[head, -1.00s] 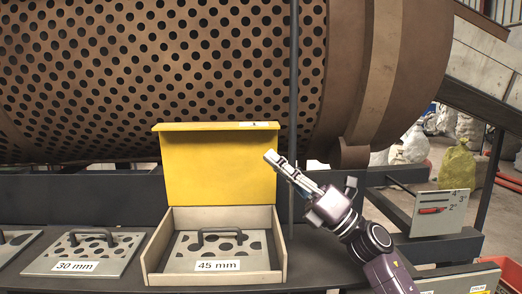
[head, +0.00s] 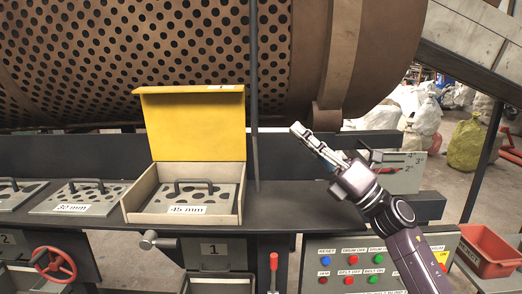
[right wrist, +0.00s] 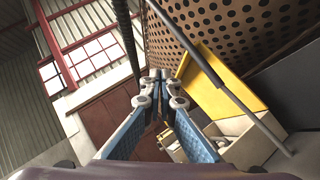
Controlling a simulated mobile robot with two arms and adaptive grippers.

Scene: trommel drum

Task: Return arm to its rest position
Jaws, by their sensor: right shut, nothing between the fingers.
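My right gripper (head: 298,130) is shut and empty. It is raised in front of the drum's lower right end, to the right of the yellow-lidded box, and touches nothing. In the right wrist view its blue-padded fingers (right wrist: 154,76) meet at the tips. The box (head: 235,212) stands on the dark shelf with its yellow lid (head: 195,125) up. A perforated plate (head: 226,194) with a handle and a "45 mm" label lies inside it. My left gripper is not in view.
The perforated drum (head: 150,50) fills the back. A thin upright post (head: 254,100) stands between the box and my gripper. A "30 mm" plate (head: 50,206) lies left of the box. Below are a button panel (head: 330,262), a red handwheel (head: 53,264) and a red bin (head: 488,250).

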